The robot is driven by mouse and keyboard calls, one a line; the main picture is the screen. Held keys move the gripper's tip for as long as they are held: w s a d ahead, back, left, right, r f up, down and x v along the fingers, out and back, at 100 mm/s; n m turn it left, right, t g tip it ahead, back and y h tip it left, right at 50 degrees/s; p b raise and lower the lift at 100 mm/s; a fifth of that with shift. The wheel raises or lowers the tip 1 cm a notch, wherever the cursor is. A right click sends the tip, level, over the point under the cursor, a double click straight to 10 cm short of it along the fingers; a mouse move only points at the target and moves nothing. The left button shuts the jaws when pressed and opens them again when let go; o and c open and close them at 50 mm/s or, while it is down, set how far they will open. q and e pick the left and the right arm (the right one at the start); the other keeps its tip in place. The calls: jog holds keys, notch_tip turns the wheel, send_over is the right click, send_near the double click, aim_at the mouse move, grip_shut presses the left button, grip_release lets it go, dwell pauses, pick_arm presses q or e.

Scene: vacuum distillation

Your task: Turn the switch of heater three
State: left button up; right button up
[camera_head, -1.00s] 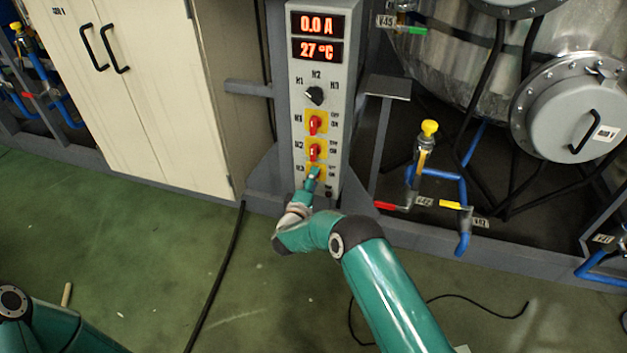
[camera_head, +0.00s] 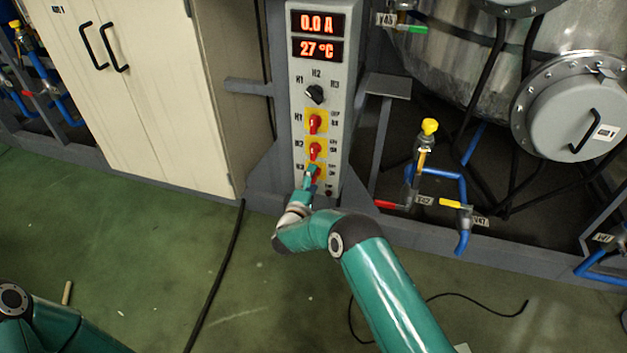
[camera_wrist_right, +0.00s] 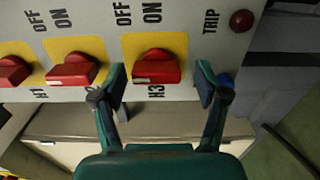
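The heater three switch, a red knob on a yellow plate marked H3 (camera_wrist_right: 155,69), is large in the right wrist view. In the head view its yellow plate is mostly hidden behind my gripper, low on the grey control panel (camera_head: 345,105). My right gripper (camera_wrist_right: 161,80) is open, with one finger on each side of the red knob. The fingers look apart from the knob, with gaps on both sides. It also shows at the panel in the head view (camera_head: 312,172). My left gripper is out of view; only part of my left arm shows.
The H1 switch (camera_head: 315,122) and H2 switch (camera_head: 315,149) sit above. A black selector knob (camera_head: 315,94) and red displays (camera_head: 318,36) are higher. In the wrist view a dark red TRIP button (camera_wrist_right: 241,20) lies beside H3. A cabinet (camera_head: 150,90) stands left.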

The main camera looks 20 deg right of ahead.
jog(key=shift+s+r, duration=0.1)
jog(key=v, duration=1.2)
dwell(0.4)
